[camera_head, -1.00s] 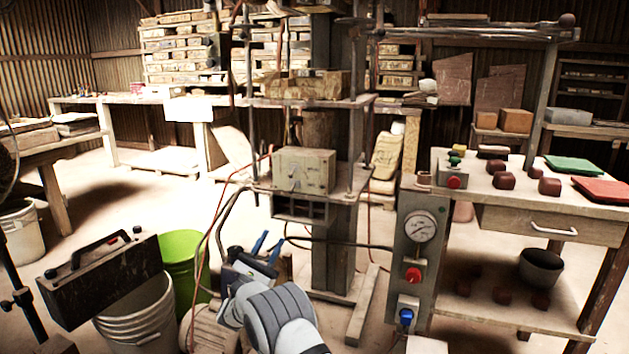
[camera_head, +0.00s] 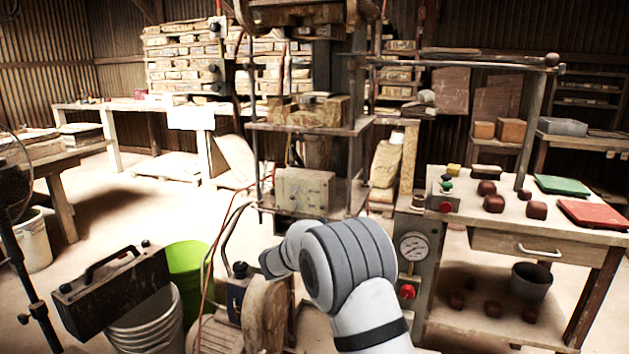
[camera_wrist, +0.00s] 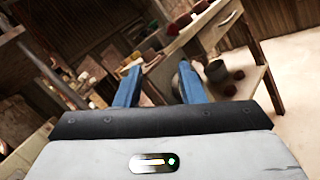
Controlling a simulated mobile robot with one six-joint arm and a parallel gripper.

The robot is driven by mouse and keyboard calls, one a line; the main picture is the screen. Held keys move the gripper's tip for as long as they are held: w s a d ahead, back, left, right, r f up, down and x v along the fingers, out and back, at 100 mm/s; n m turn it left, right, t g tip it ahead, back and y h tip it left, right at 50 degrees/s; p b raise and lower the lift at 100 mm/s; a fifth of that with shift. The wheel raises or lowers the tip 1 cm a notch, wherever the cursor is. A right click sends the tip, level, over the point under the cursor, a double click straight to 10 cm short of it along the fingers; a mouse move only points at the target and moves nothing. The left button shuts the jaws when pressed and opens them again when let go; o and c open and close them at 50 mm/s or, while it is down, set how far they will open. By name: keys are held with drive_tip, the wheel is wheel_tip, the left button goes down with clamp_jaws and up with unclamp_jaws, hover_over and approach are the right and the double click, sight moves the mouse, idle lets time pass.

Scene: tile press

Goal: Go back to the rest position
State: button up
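My gripper (camera_wrist: 158,80) shows in the wrist view with its two blue fingers apart. It is open and nothing is between the fingers. In the wrist view it points toward the wooden worktable (camera_wrist: 205,35), which is tilted in that picture. In the head view my grey and white arm reaches up from the bottom, in front of the tile press (camera_head: 305,190). I cannot make out the gripper's fingers in the head view.
The control box with gauge (camera_head: 414,247) stands close right of my arm. The worktable (camera_head: 500,241) holds dark red lumps, a green tile (camera_head: 563,185) and a red tile (camera_head: 597,214). A green bucket (camera_head: 188,262) and white bucket (camera_head: 145,325) stand left.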

drive_tip(key=s+d+r+m+g+y+p, duration=0.35)
drive_tip(key=s+d+r, duration=0.2)
drive_tip(key=s, duration=0.35)
drive_tip(key=s+d+r+m+g+y+p, duration=0.3)
drive_tip(key=s+d+r+g+y+p, duration=0.15)
drive_tip(key=s+d, duration=0.35)
drive_tip(key=s+a+r+m+y+p, duration=0.1)
drive_tip(key=s+a+m+y+p, duration=0.1)
drive_tip(key=s, duration=0.5)
drive_tip(key=s+a+r+m+t+y+p, duration=0.1)
drive_tip(key=s+a+r+m+y+p, duration=0.1)
drive_tip(key=s+p, duration=0.4)
drive_tip(key=s+a+r+m+t+y+p, duration=0.1)
drive_tip(key=s+a+r+m+y+p, duration=0.1)
drive_tip(key=s+a+m+y+p, duration=0.2)
drive_tip(key=s+m+y, duration=0.2)
drive_tip(key=s, duration=0.2)
drive_tip(key=shift+s+r, duration=0.2)
drive_tip(key=shift+s, duration=0.05)
